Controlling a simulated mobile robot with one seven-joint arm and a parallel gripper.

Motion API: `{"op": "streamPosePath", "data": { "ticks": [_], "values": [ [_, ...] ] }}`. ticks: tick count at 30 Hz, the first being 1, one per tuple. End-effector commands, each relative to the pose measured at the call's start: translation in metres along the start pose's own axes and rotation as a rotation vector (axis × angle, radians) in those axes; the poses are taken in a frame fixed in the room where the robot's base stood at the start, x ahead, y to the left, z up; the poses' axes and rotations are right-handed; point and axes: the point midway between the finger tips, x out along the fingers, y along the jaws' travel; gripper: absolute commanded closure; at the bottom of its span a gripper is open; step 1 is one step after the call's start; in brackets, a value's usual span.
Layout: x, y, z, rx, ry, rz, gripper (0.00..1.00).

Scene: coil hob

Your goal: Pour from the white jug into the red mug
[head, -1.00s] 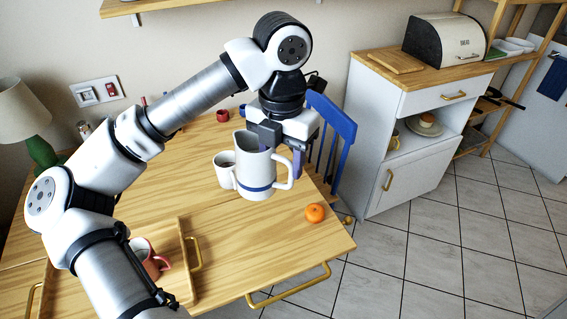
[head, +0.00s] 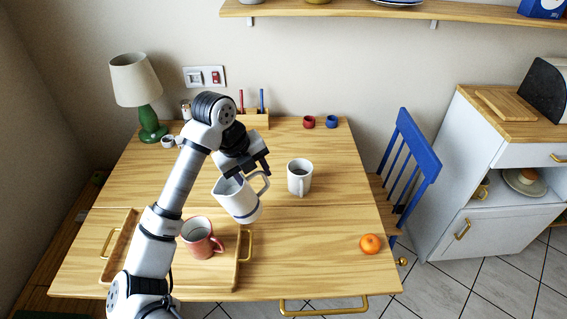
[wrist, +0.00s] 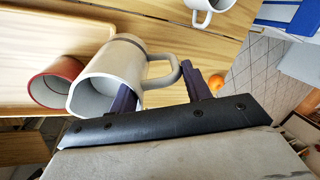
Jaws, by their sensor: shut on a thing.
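The white jug (head: 243,208), with a blue band near its base, is held above the table, its mouth tilted toward the left. My gripper (head: 255,172) is shut on the jug's handle; the wrist view shows the handle between the fingers (wrist: 165,92). The red mug (head: 198,240) stands upright on the wooden tray, below and to the left of the jug, partly behind my arm. In the wrist view the red mug (wrist: 52,84) shows just left of the jug's mouth (wrist: 92,97). I cannot see any liquid leaving the jug.
A white mug (head: 300,178) stands on the table right of the jug. The tray (head: 222,277) has brass handles. An orange (head: 370,244) lies near the table's right edge, beside a blue chair (head: 412,160). A green lamp (head: 149,122) stands back left.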

Motion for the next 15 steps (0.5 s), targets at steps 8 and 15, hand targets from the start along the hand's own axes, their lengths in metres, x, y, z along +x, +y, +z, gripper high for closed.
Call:
{"op": "streamPosePath", "data": {
  "ticks": [8, 15],
  "values": [
    [0.007, 0.025, 0.012, -0.122, -0.044, -0.043, 1.00],
    [0.003, 0.037, 0.011, -0.125, -0.052, -0.146, 1.00]
  ]
}}
